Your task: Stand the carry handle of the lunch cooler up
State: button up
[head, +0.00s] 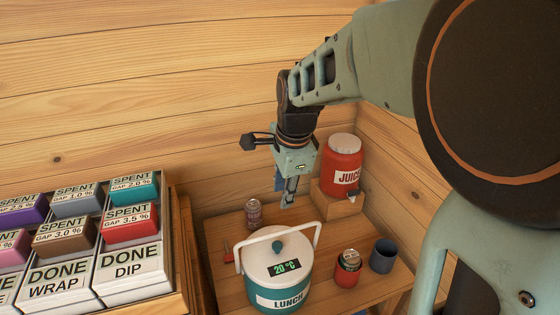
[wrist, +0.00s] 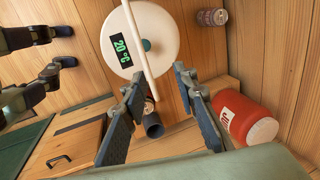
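The lunch cooler (head: 278,276) stands on the wooden table, with a teal body, white lid, teal knob and a "20 °C" display. Its white carry handle (head: 243,242) is raised off the rim, its bar passing above the lid; I cannot tell its exact tilt. In the wrist view the handle (wrist: 139,52) crosses the lid (wrist: 167,30) between display and knob. My gripper (head: 288,200) points down behind the cooler in the head view, apart from the handle. In the wrist view my gripper (wrist: 158,74) has its fingers spread, with nothing between them.
A red juice dispenser (head: 342,158) stands on a wooden block (head: 338,203) behind right. A soda can (head: 253,214) stands behind the cooler; a red can (head: 348,268) and blue-grey mug (head: 384,256) stand right. A labelled rack (head: 135,272) is left. Wooden walls enclose the back and right.

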jog(key=shift+r, duration=0.15)
jog(key=v, duration=0.7)
dwell(0.3)
jog(key=shift+r, duration=0.15)
